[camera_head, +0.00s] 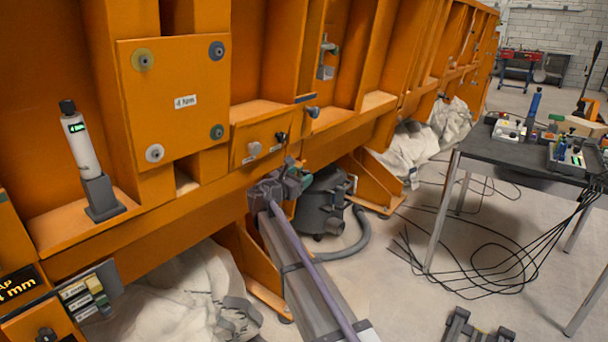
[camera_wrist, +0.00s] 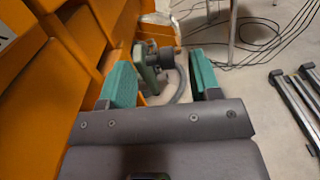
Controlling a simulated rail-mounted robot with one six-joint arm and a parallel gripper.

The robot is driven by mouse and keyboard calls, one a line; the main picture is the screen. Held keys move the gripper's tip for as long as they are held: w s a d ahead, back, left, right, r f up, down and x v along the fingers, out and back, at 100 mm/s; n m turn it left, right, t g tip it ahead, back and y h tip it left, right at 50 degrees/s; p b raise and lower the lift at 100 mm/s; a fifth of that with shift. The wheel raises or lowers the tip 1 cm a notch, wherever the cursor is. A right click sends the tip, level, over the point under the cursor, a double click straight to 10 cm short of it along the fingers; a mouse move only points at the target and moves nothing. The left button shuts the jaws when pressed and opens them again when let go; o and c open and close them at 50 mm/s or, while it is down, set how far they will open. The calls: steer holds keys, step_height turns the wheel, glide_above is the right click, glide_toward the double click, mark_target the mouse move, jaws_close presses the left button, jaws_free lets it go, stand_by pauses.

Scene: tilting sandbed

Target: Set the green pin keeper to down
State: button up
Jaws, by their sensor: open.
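My gripper (camera_head: 288,180) is in front of the lower edge of the orange frame in the head view. Its two teal fingers stand wide apart with the gripper (camera_wrist: 162,58) open in the wrist view. A green upright part, seemingly the green pin keeper (camera_wrist: 146,68), shows between the fingers, beyond the left fingertip. A dark grey cylindrical part with a brownish end sits beside it on the right. No contact with the fingers is visible. Whether the keeper is up or down I cannot tell. In the head view my gripper hides that spot.
The orange frame (camera_head: 205,215) runs along the left, with a 4 Nm panel (camera_head: 180,128). A black vacuum (camera_head: 322,205) with a hose stands behind my gripper. A dark table (camera_head: 500,163) and loose cables are at the right.

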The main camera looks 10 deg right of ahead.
steer(key=x, duration=0.2)
steer(key=shift+w+d, duration=0.3)
steer(key=shift+s+f, duration=0.1)
steer(key=shift+s, duration=0.05)
jaws_close()
